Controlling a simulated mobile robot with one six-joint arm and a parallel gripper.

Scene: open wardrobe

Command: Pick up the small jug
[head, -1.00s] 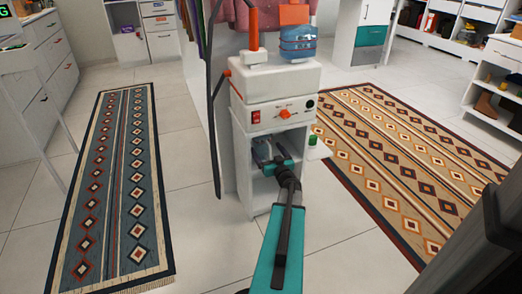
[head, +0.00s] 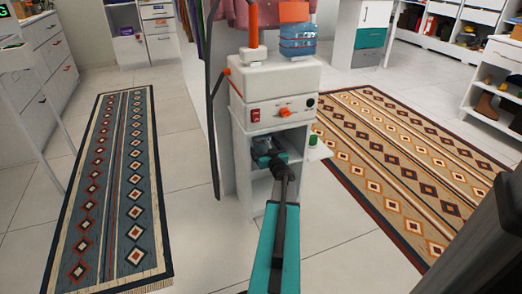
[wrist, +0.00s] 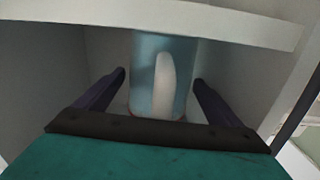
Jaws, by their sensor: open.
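In the wrist view, the small jug (wrist: 145,70) stands inside a compartment. It has a pale blue body, a white handle facing me and a reddish edge at its base. My gripper (wrist: 160,78) is open, with one dark finger to the left of the jug and one to the right. Gaps show between the fingers and the jug. In the head view, my gripper (head: 262,146) is inside the upper compartment of the white cabinet (head: 263,190). The jug is mostly hidden there by my arm and the shade.
A white shelf edge (wrist: 240,28) runs close above the jug, with side walls on both sides. A white machine (head: 270,85) and a blue water container (head: 298,45) are on top of the cabinet. A small green-topped item (head: 313,140) sits at its right side.

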